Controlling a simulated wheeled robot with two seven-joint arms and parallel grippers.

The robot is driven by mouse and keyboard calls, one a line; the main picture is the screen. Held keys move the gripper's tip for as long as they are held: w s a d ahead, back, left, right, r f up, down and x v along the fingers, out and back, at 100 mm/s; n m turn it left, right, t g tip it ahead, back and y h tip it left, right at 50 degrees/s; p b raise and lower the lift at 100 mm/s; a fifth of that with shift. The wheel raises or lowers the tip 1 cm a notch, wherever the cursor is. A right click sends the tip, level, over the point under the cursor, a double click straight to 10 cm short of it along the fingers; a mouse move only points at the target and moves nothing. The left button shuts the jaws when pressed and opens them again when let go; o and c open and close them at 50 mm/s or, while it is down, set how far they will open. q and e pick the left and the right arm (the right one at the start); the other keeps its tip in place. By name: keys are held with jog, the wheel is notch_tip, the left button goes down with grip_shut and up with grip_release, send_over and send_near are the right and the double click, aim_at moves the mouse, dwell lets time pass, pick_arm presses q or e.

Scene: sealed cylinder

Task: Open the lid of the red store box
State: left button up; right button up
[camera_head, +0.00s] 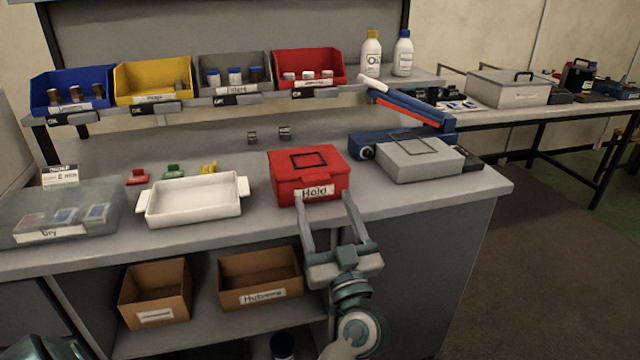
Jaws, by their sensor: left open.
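The red box (284,188) labelled "Hold" stands on the bench near its front edge, in the middle of the head view. Its red lid (325,158) is shut, with a dark rectangular outline, perhaps a handle, on top. My left gripper (325,200) is in front of the box, reaching up from below. Its two fingers are spread wide with nothing between them, near the lower corners of the box's front. I cannot tell whether the fingertips touch it. My right gripper is not in view.
A white tray (193,213) stands left of the box, and a grey box (420,160) and blue device (365,147) stand close on its right. A clear "Dry" case (50,232) is at far left. Coloured bins, including a red one (308,66), line the shelf behind.

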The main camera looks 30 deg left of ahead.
aim_at(317, 182)
pick_arm(q)
jog(key=shift+p+x, duration=0.45)
jog(key=shift+x, duration=1.75)
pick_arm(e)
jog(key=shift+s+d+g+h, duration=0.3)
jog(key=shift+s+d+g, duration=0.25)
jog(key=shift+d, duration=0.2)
pick_arm(q)
jog(key=c, duration=1.5)
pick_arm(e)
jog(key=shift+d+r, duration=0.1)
